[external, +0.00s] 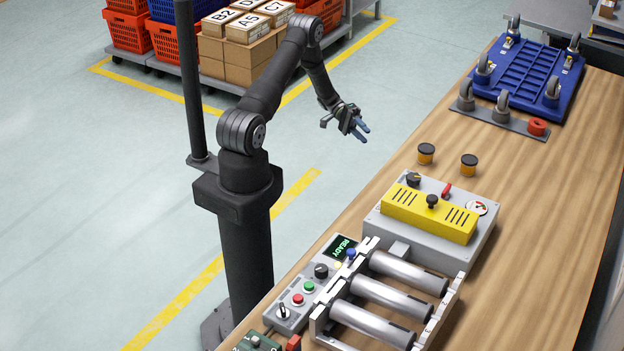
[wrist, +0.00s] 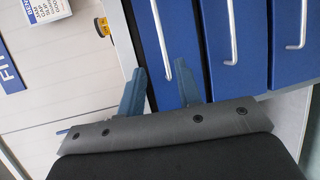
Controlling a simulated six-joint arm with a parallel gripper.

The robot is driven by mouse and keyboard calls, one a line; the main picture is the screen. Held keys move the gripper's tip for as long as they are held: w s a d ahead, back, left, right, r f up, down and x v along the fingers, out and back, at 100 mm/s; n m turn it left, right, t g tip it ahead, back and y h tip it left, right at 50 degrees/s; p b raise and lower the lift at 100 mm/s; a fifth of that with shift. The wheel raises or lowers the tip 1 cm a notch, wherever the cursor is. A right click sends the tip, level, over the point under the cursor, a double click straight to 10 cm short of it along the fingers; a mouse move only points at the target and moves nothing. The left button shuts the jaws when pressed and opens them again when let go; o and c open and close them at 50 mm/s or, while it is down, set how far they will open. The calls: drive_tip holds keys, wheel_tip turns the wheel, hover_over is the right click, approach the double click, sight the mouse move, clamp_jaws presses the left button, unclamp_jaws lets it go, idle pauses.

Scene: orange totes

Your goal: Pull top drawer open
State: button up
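Blue drawer fronts with silver bar handles fill the upper right of the wrist view. The leftmost drawer (wrist: 184,22), beside a pale edge strip, appears to be the top one; its handle (wrist: 160,36) runs lengthwise. My gripper (wrist: 161,68) is open, its two blue-grey fingers apart. The near end of that handle shows between the fingertips in the picture; I cannot tell whether they touch it. The drawer looks closed. In the external view my gripper (external: 364,131) hangs beside the bench's left edge, and the drawers are out of sight.
Two more drawer handles (wrist: 233,34) (wrist: 297,24) show to the right. Stacked cartons (external: 240,45) stand behind my arm.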

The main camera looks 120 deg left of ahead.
drive_tip(key=x, duration=1.7)
drive_tip(key=shift+w+d, duration=0.1)
drive_tip(key=shift+w, duration=0.15)
clamp_jaws()
